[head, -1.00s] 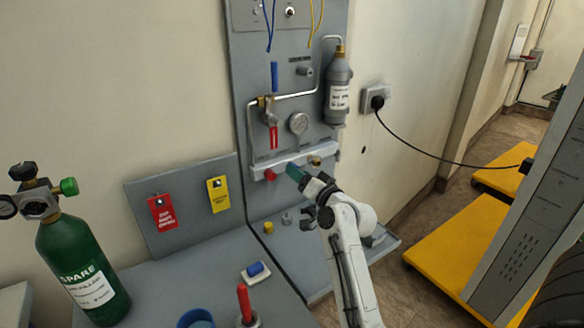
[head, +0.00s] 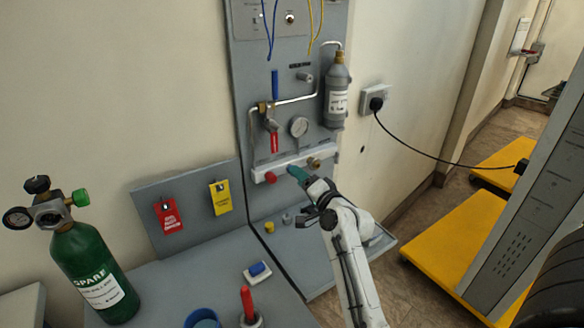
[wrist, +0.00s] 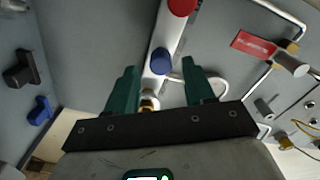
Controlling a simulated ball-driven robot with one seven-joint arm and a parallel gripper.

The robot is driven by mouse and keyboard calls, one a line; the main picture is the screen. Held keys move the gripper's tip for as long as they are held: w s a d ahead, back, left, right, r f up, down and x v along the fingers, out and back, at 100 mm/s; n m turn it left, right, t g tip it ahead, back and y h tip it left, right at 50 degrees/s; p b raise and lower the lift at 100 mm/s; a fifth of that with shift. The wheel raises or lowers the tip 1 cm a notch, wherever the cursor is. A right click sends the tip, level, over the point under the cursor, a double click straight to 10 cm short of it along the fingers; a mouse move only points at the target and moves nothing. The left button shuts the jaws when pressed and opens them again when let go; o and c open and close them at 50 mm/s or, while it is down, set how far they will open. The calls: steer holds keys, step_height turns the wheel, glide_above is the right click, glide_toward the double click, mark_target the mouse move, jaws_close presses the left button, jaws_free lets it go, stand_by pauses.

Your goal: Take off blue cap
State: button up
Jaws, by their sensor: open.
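The blue cap (wrist: 161,60) sits on the white manifold bar, between the red cap (wrist: 182,6) and a brass fitting (wrist: 149,104). In the head view the bar (head: 284,166) runs low across the wall panel, with the red cap (head: 270,177) at its left. There the blue cap is mostly hidden by my fingers. My gripper (head: 299,174) is at the bar, open and empty. In the wrist view its two green fingers (wrist: 162,70) appear either side of the blue cap. I cannot tell whether the tips reach past it.
Above the bar are a gauge (head: 299,126), a red-tagged valve (head: 274,142) and a grey bottle (head: 337,95). A green cylinder (head: 92,272) stands on the left. The bench (head: 165,290) holds a blue cup (head: 203,318) and a red-handled tool (head: 247,303).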

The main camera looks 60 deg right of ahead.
steer(key=shift+m+p, duration=0.5)
steer(key=shift+m, duration=0.5)
steer(key=shift+r, duration=0.1)
steer(key=m+p, duration=0.3)
steer(key=shift+m, duration=0.3)
